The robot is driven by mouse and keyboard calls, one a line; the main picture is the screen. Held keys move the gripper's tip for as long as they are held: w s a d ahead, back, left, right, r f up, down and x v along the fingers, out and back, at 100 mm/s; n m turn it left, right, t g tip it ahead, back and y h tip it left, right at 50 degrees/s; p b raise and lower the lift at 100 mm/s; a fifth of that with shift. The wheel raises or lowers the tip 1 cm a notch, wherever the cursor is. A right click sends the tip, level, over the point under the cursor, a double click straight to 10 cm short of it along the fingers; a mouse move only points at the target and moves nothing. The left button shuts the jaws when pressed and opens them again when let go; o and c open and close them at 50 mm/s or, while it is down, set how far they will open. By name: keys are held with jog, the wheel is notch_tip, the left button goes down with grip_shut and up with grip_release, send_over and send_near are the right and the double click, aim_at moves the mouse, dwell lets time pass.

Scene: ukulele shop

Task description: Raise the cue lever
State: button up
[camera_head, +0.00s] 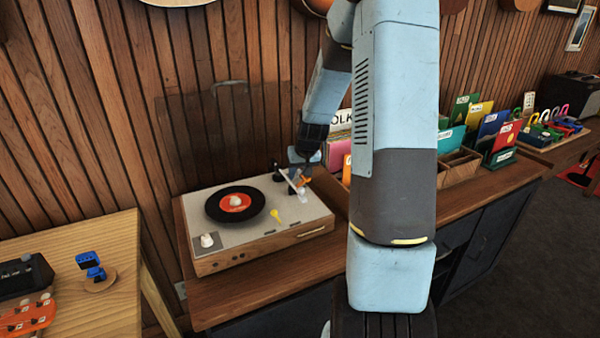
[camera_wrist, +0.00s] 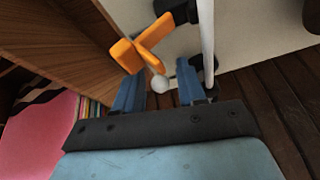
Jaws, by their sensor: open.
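The record player (camera_head: 290,228) stands on the wooden cabinet with a black record (camera_head: 235,204) on its platter. Its pale tonearm (camera_head: 289,181) is at the back right; the tonearm also shows in the wrist view as a white bar (camera_wrist: 207,40). Beside it is an orange lever (camera_head: 305,179), which looks like the cue lever; in the wrist view the lever (camera_wrist: 125,55) lies just beyond my left finger. My gripper (camera_wrist: 158,82) is open, its blue fingers apart, with a small white ball (camera_wrist: 160,84) showing between them. I cannot tell whether a finger touches the lever.
A yellow knob (camera_head: 275,214) and a white knob (camera_head: 207,240) sit on the deck's front. Upright records (camera_head: 340,135) stand close behind and right of my gripper. A clear raised lid (camera_head: 225,130) is at the back. A side table (camera_head: 105,230) stands at left.

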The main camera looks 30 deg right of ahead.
jog(key=shift+c, duration=0.2)
grip_shut()
jog(key=shift+w+g, duration=0.2)
jog(key=shift+g, duration=0.1)
jog(key=shift+w+r, duration=0.1)
jog(key=shift+w+r+g, duration=0.1)
jog(key=shift+w+g, duration=0.2)
jog(key=shift+g, duration=0.9)
jog(key=shift+o, duration=0.2)
grip_release()
